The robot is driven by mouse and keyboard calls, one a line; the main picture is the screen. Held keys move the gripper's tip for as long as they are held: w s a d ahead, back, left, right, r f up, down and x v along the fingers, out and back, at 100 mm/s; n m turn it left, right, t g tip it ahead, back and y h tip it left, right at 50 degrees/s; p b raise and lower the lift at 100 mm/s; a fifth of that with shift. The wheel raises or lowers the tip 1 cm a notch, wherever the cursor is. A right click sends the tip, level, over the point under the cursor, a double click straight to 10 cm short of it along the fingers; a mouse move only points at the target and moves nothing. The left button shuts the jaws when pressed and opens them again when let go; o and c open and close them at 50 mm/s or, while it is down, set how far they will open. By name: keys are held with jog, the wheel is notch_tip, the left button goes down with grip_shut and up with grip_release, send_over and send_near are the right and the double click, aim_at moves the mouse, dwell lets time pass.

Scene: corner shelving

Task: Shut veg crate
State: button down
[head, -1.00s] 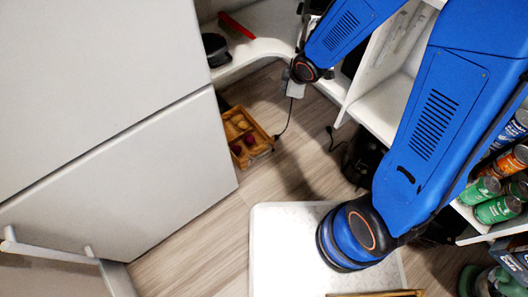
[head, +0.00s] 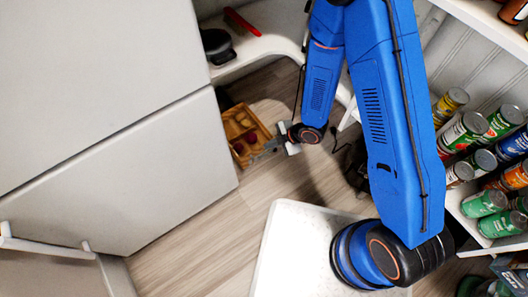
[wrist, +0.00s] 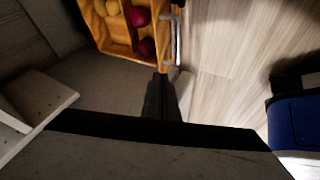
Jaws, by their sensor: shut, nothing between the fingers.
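The veg crate (head: 237,112) is a wooden drawer low down near the floor, standing out beside the large grey panel. Red and yellowish vegetables (head: 251,137) lie in its compartments. In the wrist view the crate (wrist: 115,48) is at the top, with a pale metal bar handle (wrist: 177,42) along its right side. My gripper (head: 268,147) is beside the crate's right side in the head view. In the wrist view my gripper (wrist: 160,76) is shut and empty, its tips just below the crate's corner near the handle. I cannot tell whether they touch.
The grey panel (head: 110,120) fills the left. A white curved shelf (head: 265,44) with a black pot (head: 217,45) and a red item (head: 241,22) is above the crate. Shelves of cans (head: 485,165) stand at right. Wooden floor (head: 200,225) is clear in front of the crate.

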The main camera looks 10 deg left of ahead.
jog(key=s+f, duration=0.1)
send_near(251, 155)
jog(key=shift+x, duration=2.75)
